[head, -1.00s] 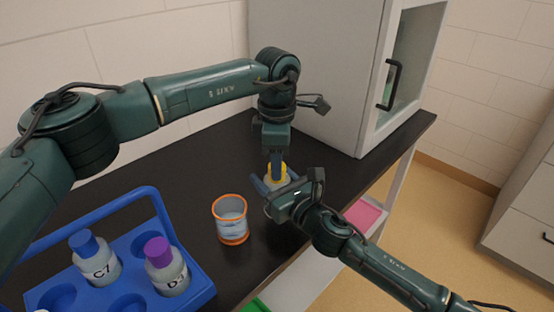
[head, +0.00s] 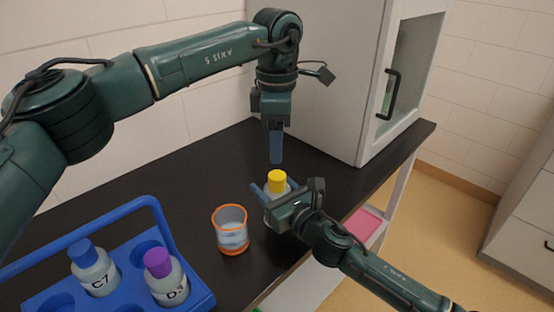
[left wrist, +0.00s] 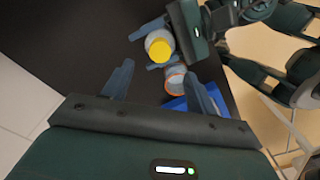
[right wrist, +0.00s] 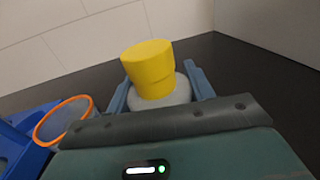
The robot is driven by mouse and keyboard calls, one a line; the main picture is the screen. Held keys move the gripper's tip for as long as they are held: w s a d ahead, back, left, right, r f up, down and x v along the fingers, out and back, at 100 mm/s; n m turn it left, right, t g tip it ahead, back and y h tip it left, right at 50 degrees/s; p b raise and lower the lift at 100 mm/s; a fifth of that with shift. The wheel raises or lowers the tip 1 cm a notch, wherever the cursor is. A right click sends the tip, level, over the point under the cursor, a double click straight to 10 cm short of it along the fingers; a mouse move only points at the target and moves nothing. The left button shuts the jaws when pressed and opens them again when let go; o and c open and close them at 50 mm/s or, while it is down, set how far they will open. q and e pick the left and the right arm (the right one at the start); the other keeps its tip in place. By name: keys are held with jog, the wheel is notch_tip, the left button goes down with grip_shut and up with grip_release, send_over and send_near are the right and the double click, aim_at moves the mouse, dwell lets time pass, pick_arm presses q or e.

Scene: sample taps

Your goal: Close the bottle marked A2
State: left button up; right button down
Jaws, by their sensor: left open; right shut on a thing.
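A bottle (head: 270,199) with a yellow cap (head: 277,180) stands on the black bench. The cap sits on the bottle's top; its label is not readable here. My right gripper (head: 273,195) is shut on the bottle's body, with one finger on each side in the right wrist view (right wrist: 160,95). The yellow cap also shows in the left wrist view (left wrist: 159,48). My left gripper (head: 276,160) is above and behind the cap, apart from it. Its fingers are spread and empty in the left wrist view (left wrist: 160,85).
An orange-rimmed clear beaker (head: 231,238) stands left of the bottle. A blue rack (head: 125,261) at the front left holds bottles with blue (head: 82,249) and purple (head: 158,262) caps. A grey cabinet (head: 310,75) stands behind. The bench (head: 330,185) is clear right of the bottle.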

pick_arm(q)
jog(key=shift+r, duration=2.2)
pick_arm(e)
jog(key=shift+c, duration=2.4)
grip_release()
jog(key=v, duration=1.2)
jog(key=shift+s+d+b, duration=0.1)
jog(key=shift+s+b, duration=0.05)
jog(key=shift+b, duration=0.2)
pick_arm(q)
jog(key=shift+f, duration=0.4)
pick_arm(e)
jog(key=shift+s+d+r, duration=0.1)
jog(key=shift+s+d, duration=0.15)
jog(key=shift+s, duration=0.1)
